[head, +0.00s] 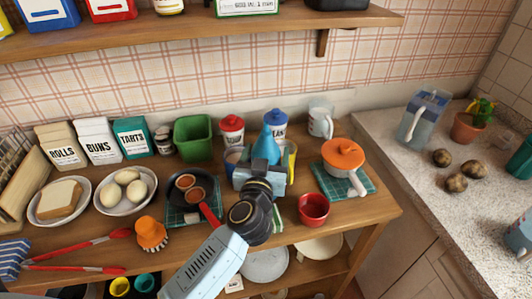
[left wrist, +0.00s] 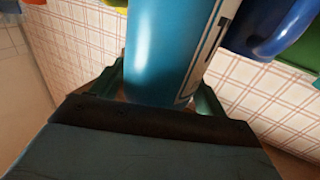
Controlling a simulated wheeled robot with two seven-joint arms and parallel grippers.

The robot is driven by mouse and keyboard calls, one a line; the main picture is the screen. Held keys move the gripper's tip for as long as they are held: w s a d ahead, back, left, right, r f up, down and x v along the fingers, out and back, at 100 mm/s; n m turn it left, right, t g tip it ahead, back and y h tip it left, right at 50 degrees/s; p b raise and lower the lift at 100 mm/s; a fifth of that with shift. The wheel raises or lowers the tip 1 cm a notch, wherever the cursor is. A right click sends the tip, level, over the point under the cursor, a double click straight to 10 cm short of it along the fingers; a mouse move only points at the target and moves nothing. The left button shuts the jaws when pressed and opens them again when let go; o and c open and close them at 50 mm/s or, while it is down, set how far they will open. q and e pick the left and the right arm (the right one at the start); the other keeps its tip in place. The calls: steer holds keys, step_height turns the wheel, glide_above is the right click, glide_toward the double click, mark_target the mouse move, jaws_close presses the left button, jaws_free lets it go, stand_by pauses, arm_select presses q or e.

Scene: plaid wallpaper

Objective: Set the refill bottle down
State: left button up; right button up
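The refill bottle (head: 267,146) is blue with a narrow top, near the middle of the wooden table in the head view. My left gripper (head: 260,177) is around it, and hides its lower part. In the left wrist view the blue bottle (left wrist: 170,45), with a white label at its right, stands between the two fingers of my left gripper (left wrist: 160,92), which appear closed on its sides. I cannot tell whether its base touches the table. My right gripper is not in view.
A blue cup (head: 232,158) and a yellow cup (head: 291,160) stand close beside the gripper. A red cup (head: 313,209) and an orange-lidded pot (head: 344,163) are to the right. A pan (head: 185,184) is left; a green bin (head: 193,138) and canisters (head: 231,130) stand behind.

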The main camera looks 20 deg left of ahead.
arm_select(q)
steer(key=shift+o, duration=1.1)
steer(key=shift+r, duration=0.1)
